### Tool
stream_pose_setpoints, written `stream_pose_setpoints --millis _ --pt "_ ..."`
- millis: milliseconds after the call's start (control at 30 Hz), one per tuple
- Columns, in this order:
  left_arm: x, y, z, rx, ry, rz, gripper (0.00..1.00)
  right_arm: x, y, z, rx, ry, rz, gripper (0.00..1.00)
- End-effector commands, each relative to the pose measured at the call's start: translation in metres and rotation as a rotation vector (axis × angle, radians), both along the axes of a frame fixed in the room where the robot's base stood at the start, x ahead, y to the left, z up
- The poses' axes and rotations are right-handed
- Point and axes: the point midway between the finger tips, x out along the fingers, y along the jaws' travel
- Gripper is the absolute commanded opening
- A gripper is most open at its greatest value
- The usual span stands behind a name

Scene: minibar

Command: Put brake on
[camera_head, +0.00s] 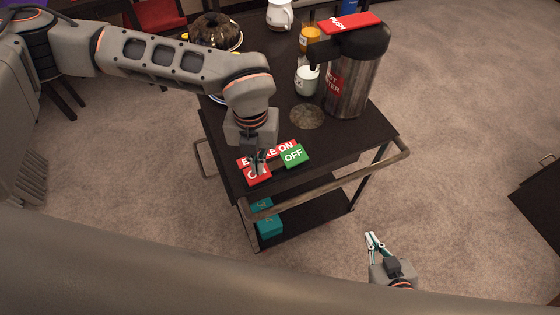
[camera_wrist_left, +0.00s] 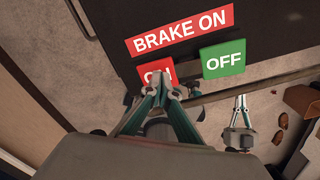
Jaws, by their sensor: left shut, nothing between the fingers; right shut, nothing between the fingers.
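The cart's dark top carries a red "BRAKE ON" label (camera_wrist_left: 182,33). Below it are a red ON button (camera_head: 257,175) and a green OFF button (camera_head: 294,156). My left gripper (camera_head: 259,160) is shut, with its tips over the red ON button; I cannot tell whether they touch it. In the left wrist view the closed tips (camera_wrist_left: 160,84) cover part of the red ON button (camera_wrist_left: 157,70), while the green OFF button (camera_wrist_left: 223,59) is clear to the right. My right gripper (camera_head: 375,241) is shut and empty, low in front of the cart, away from the buttons.
A steel hot-water dispenser (camera_head: 354,84) with a red PUSH top stands on the cart (camera_head: 222,138), beside small jars (camera_head: 307,76). A dark cake (camera_head: 215,32) and a white jug (camera_head: 279,16) are behind. A handle rail (camera_head: 345,178) runs along the front edge.

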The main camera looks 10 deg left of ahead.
Motion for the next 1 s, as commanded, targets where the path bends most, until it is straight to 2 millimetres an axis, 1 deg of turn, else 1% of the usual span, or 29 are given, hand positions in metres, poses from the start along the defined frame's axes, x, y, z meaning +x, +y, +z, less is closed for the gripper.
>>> stream_pose_setpoints --millis 600,900,1000 --pt "0.000 0.000 0.045 0.000 -0.001 0.000 0.00 0.004 0.000 0.026 0.000 -0.011 0.000 0.00" --pt "0.001 0.000 0.066 -0.001 -0.002 0.000 0.00 0.005 0.000 0.035 0.000 -0.014 0.000 0.00" --pt "0.000 0.000 0.069 -0.001 -0.001 0.000 0.00 0.005 0.000 0.036 0.000 -0.015 0.000 0.00"
